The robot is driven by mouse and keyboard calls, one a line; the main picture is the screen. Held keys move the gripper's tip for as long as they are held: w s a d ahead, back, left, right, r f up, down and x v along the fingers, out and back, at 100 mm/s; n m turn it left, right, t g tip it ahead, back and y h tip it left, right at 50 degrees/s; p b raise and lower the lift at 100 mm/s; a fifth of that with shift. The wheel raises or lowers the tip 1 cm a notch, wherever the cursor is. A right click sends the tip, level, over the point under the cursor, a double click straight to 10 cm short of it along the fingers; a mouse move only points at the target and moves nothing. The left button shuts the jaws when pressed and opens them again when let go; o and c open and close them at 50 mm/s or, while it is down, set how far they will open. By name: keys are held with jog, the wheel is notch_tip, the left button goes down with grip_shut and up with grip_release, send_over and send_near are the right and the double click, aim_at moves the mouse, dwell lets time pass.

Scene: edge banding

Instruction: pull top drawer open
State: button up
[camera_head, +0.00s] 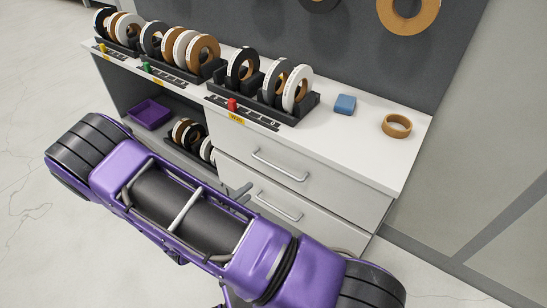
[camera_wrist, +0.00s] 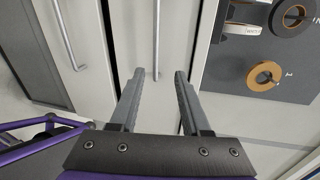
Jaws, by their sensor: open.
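The top drawer (camera_head: 315,180) is a white front just under the worktop, and it looks shut. Its silver bar handle (camera_head: 280,166) runs along the front. In the wrist view the top drawer handle (camera_wrist: 156,35) appears as an upright bar, with its near end lined up between my fingertips. My gripper (camera_wrist: 160,74) is open and empty, with one finger on each side of the handle's line. I cannot tell whether the fingertips reach around the bar. In the head view my arm hides most of the gripper; grey finger parts show left of the drawer handles.
A lower drawer with its own handle (camera_head: 278,206) sits below; that handle (camera_wrist: 68,35) is left in the wrist view. The worktop (camera_head: 365,150) holds edge-band rolls in racks, a blue block (camera_head: 345,104) and a loose brown roll (camera_head: 397,125). A purple bin (camera_head: 150,114) is on the open shelf.

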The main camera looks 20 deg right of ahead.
aim_at(278, 169)
jog(key=shift+n, duration=0.3)
jog(key=x, duration=1.7)
jog(key=shift+f+b, duration=0.3)
jog(key=shift+f, duration=0.15)
grip_shut()
